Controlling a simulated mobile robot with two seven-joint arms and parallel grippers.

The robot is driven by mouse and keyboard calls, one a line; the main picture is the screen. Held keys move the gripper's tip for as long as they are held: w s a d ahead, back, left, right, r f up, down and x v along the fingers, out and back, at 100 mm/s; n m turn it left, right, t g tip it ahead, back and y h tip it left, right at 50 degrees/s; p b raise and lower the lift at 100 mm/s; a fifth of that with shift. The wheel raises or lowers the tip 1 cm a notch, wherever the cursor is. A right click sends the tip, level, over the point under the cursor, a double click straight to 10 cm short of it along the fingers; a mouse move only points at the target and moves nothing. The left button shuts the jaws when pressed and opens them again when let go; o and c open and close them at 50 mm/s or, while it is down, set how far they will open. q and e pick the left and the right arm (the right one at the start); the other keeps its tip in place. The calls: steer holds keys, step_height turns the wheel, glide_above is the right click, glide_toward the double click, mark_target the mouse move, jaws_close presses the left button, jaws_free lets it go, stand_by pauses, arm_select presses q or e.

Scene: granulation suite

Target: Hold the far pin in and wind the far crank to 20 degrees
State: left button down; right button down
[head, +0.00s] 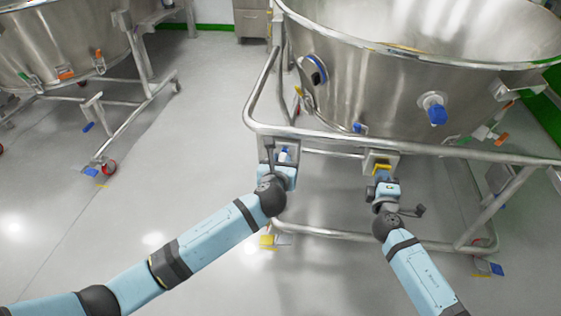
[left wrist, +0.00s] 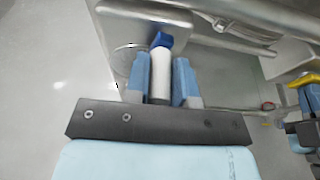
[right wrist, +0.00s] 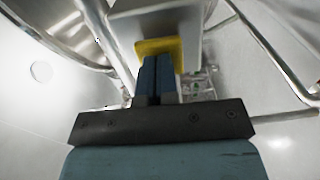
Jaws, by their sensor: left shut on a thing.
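The crank's white grip with a blue end (left wrist: 160,70) stands between the two fingers of my left gripper (left wrist: 161,85), which is shut on it. In the head view my left gripper (head: 285,160) is at the left bracket of the tub's frame. My right gripper (right wrist: 159,78) has its two dark blue fingers together, with their tips at a yellow plate (right wrist: 158,46) on the right bracket. In the head view the yellow plate (head: 382,167) shows just above my right gripper (head: 384,178). The pin itself is hidden behind the fingertips, so I cannot tell how far in it is.
A big steel tub (head: 390,75) stands above the brackets on a tubular frame (head: 330,138). A blue-capped port (head: 437,112) sticks out of its wall. A second tub on a wheeled frame (head: 130,130) stands at the far left. The floor between them is clear.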

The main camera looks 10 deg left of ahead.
arm_select(q)
steer(key=shift+s+d+f, duration=0.15)
steer(key=shift+d+f, duration=0.15)
steer(key=shift+d, duration=0.15)
stand_by(0.4)
steer(key=shift+d+f, duration=0.3)
steer(key=shift+d, duration=0.6)
stand_by(0.8)
steer(key=shift+d+f, duration=0.85)
steer(key=shift+d, duration=0.25)
stand_by(1.3)
stand_by(0.9)
arm_select(e)
steer(key=s, duration=0.8)
stand_by(0.4)
arm_select(q)
steer(key=c, duration=0.8)
jaws_free()
steer(key=shift+o, duration=0.2)
